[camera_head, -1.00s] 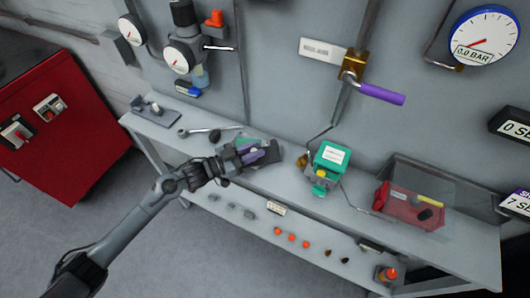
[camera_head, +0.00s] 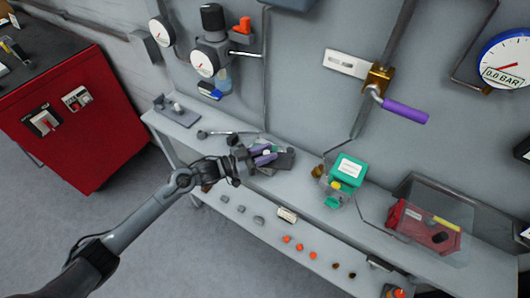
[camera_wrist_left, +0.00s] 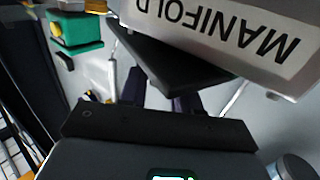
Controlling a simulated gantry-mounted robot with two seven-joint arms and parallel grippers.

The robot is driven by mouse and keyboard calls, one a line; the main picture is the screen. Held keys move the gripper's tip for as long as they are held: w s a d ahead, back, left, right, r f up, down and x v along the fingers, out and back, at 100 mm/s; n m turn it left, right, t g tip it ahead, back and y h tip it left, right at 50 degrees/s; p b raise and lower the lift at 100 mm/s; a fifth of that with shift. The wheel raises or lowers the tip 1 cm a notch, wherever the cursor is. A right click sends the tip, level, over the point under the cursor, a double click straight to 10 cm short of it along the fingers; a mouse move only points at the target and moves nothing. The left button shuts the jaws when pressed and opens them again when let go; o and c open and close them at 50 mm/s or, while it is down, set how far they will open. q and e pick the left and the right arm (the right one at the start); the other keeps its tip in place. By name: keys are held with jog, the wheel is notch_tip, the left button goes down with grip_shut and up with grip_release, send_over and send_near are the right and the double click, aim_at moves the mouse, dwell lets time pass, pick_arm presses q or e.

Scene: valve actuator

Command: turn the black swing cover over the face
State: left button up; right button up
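A dark flat plate, which looks like the black swing cover (camera_head: 284,159), lies at my left gripper's fingertips on the bench in the head view. In the left wrist view a black plate (camera_wrist_left: 165,62) lies across the far end of the fingers. My left gripper (camera_head: 266,155) has two purple fingers, and a gap shows between them. The fingers also show in the left wrist view (camera_wrist_left: 160,98), dark and apart, their tips partly hidden by the plate. I cannot tell whether they touch it. The face is not clearly visible. My right gripper is not in view.
A green-topped unit (camera_head: 348,170) stands on the bench to the right, before a red box (camera_head: 425,228) under a clear cover. A block labelled MANIFOLD (camera_wrist_left: 225,35) is close in the wrist view. A purple-handled valve (camera_head: 404,111) is on the wall.

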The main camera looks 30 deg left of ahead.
pick_arm(q)
jog(key=shift+o, duration=0.8)
jog(key=shift+w+d, duration=0.1)
jog(key=shift+d, duration=0.05)
jog(key=v, duration=1.1)
